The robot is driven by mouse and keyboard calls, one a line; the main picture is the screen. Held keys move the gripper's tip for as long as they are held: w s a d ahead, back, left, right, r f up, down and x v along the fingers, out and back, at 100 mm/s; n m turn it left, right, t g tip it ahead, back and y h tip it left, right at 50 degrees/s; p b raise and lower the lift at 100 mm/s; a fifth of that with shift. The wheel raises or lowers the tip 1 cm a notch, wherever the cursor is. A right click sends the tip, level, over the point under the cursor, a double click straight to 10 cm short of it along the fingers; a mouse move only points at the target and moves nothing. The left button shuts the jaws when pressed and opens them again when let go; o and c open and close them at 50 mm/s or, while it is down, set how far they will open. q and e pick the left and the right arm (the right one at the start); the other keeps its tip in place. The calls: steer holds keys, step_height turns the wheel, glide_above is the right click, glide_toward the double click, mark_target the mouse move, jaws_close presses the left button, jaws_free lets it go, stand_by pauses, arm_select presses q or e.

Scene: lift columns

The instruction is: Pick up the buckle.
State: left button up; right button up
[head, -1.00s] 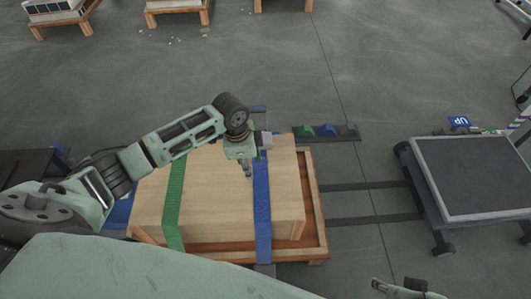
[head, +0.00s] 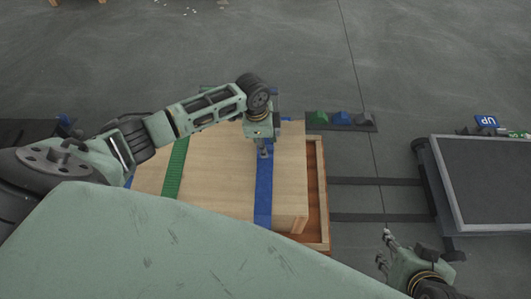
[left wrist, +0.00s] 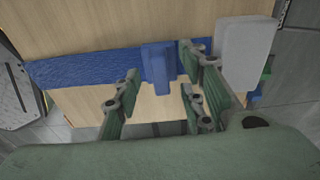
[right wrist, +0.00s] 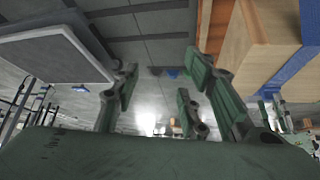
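A wooden crate (head: 220,185) bears a blue strap (head: 263,200) near its right end. In the left wrist view a blue buckle (left wrist: 157,68) sits on the blue strap (left wrist: 85,68), with a short tab hanging across the strap's edge. My left gripper (head: 264,150) points down at the blue strap; in its wrist view the fingers (left wrist: 160,88) are open, on either side of the buckle. I cannot tell if they touch it. In the head view the gripper hides the buckle. My right gripper (head: 386,252) is open and empty, low at the right.
A green strap (head: 174,172) crosses the crate further left. The crate rests on a wooden pallet (head: 318,180). Behind it a dark strip holds green (head: 318,117) and blue (head: 340,118) pieces. A grey-topped cart (head: 490,180) stands at right. A light grey block (left wrist: 246,50) is beside the left fingers.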

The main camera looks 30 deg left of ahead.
arm_select(q)
steer(key=shift+d+f, duration=0.1)
steer(key=shift+f, duration=0.65)
arm_select(e)
steer(key=w, duration=0.1)
steer(key=w+r+t, duration=0.1)
steer(key=w+a, duration=0.1)
steer(key=shift+r, duration=0.25)
arm_select(q)
jaws_close()
steer(key=shift+w, duration=0.1)
